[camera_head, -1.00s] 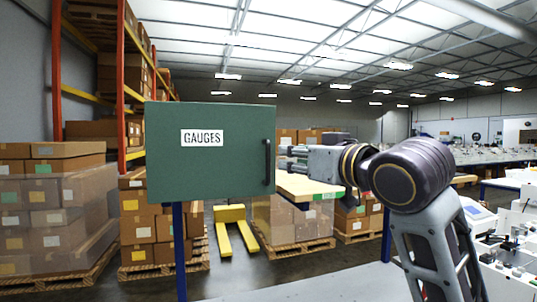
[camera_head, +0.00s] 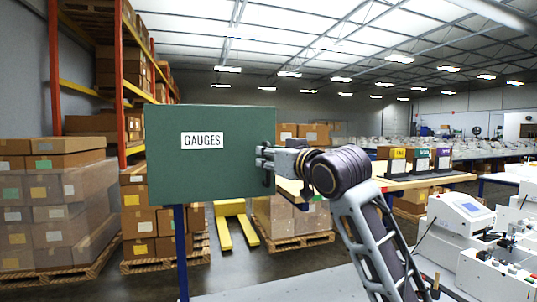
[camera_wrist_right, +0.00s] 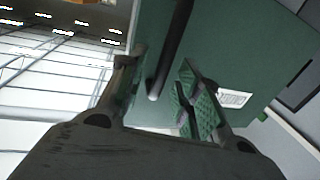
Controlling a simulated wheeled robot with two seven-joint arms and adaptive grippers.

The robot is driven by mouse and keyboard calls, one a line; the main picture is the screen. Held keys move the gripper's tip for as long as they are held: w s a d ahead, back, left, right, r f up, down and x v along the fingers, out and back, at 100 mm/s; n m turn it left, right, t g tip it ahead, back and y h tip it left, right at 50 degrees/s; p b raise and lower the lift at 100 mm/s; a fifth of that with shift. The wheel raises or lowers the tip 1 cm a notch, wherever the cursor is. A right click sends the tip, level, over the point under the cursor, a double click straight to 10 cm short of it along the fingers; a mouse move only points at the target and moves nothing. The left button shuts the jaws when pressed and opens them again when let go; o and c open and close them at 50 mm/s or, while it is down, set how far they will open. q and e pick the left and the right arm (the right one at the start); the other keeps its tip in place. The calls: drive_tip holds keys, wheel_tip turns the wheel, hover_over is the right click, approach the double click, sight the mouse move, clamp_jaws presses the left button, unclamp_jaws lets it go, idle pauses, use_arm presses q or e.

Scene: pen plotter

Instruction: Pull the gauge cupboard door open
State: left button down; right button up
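The green gauge cupboard (camera_head: 205,168) stands in the head view with its "GAUGES" label and its door looks shut. The dark upright door handle is at the door's right edge, mostly hidden by my right gripper (camera_head: 264,158). In the right wrist view the black handle bar (camera_wrist_right: 173,48) reaches down between the two fingers of my right gripper (camera_wrist_right: 157,66). The fingers are apart, one on each side of the bar, with gaps showing between pads and bar. My left gripper is not in view.
A blue post (camera_head: 180,250) stands below the cupboard. A wooden bench top (camera_head: 400,183) with several labelled boxes lies right, behind my right arm. White machines (camera_head: 465,220) stand at the right. Stacked cartons (camera_head: 50,200) fill the left.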

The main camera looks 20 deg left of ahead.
drive_tip(key=shift+x, duration=0.8)
clamp_jaws()
